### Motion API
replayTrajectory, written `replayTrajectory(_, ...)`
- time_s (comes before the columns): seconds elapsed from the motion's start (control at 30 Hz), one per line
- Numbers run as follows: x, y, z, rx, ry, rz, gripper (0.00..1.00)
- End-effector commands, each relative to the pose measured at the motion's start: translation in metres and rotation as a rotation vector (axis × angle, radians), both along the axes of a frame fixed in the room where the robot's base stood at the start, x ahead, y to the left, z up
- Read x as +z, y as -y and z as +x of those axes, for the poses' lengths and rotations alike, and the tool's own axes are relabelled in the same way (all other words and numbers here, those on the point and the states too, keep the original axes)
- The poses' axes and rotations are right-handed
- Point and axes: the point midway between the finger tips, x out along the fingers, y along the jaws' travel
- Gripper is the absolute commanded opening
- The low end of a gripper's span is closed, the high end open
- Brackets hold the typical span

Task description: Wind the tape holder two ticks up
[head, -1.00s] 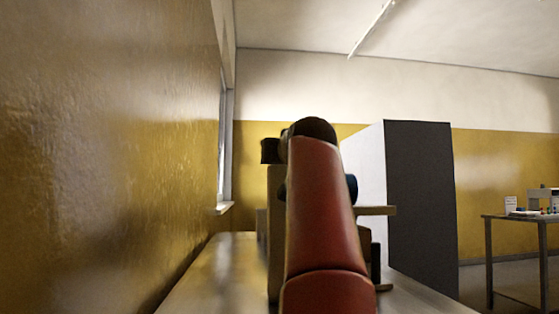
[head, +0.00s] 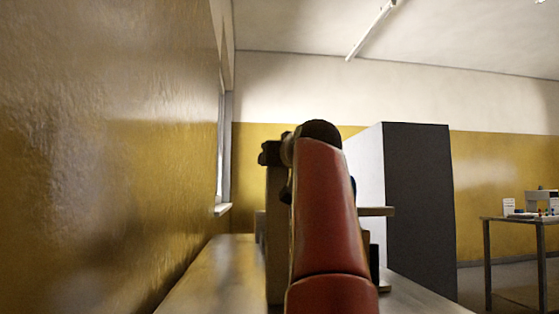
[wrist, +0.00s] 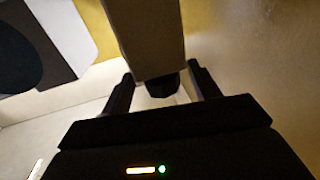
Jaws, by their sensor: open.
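In the wrist view my gripper (wrist: 160,74) is open, with one dark finger on each side of a dark rounded knob (wrist: 163,87). The knob sits at the end of a beige post (wrist: 148,35). I cannot tell whether the fingers touch it. In the head view the beige upright (head: 276,225) of the machine stands on the bench behind my red arm. My arm hides most of the machine, and the tape holder and any tick marks cannot be made out.
The metal bench (head: 215,270) runs along the yellow wall (head: 100,180) on the left. A flat beige shelf (head: 376,211) sticks out right of my arm. A tall dark cabinet (head: 418,200) stands behind, and a table (head: 515,219) with small items is far right.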

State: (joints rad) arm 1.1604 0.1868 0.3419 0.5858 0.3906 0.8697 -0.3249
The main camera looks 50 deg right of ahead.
Motion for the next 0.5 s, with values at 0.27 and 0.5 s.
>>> replayTrajectory(0.27, -0.001, -0.008, -0.014, -0.003, 0.002, -0.003, 0.61)
replayTrajectory(0.5, -0.002, -0.029, -0.05, -0.004, 0.001, -0.004, 0.61)
